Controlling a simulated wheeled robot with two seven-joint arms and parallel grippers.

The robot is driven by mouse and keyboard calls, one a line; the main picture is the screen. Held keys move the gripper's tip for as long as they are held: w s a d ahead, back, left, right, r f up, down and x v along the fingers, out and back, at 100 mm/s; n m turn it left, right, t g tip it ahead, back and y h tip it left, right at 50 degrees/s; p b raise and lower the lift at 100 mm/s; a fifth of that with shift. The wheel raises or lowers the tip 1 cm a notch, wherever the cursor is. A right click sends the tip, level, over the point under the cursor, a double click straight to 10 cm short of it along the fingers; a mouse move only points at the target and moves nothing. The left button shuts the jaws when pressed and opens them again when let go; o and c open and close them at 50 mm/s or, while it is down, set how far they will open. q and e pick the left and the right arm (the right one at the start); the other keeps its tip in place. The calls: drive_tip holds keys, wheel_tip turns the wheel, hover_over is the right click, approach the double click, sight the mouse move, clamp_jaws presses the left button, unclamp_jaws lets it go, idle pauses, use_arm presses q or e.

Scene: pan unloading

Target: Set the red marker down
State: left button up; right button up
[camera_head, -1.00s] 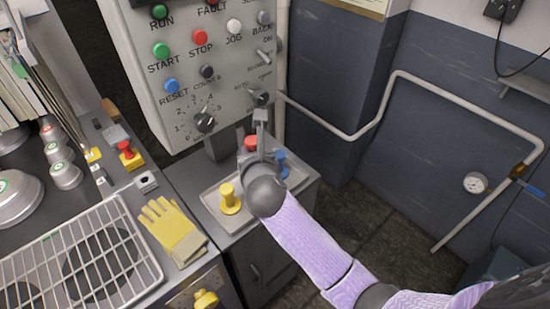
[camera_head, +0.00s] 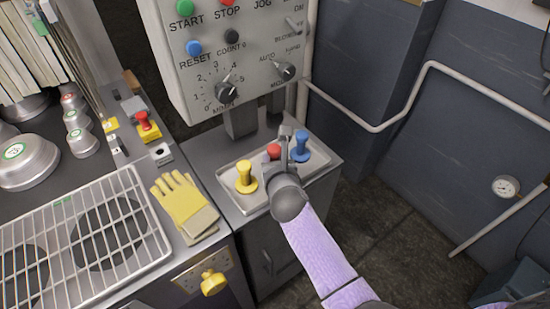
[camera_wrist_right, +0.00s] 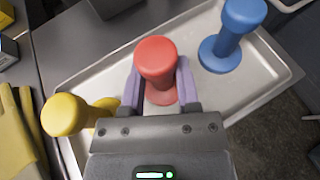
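The red marker (camera_head: 273,151) is upright at the tray (camera_head: 258,207), between the yellow marker (camera_head: 246,178) and the blue marker (camera_head: 301,147). My right gripper (camera_head: 288,150) is on it from above. In the right wrist view, the gripper's fingers (camera_wrist_right: 159,88) close around the red marker (camera_wrist_right: 156,58) below its round knob. Its flange shows low between the fingers. Whether its base touches the tray or hangs just above cannot be told. The yellow marker (camera_wrist_right: 66,115) and blue marker (camera_wrist_right: 234,32) stand at either side. My left gripper is out of view.
A control panel (camera_head: 245,85) rises behind the tray. Yellow gloves (camera_head: 185,205) lie on the counter to the left, near a wire rack (camera_head: 160,235) and a red push button (camera_head: 144,120). Bare tray surface shows around the markers in the wrist view.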

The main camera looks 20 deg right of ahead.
drive_tip(key=o, duration=0.3)
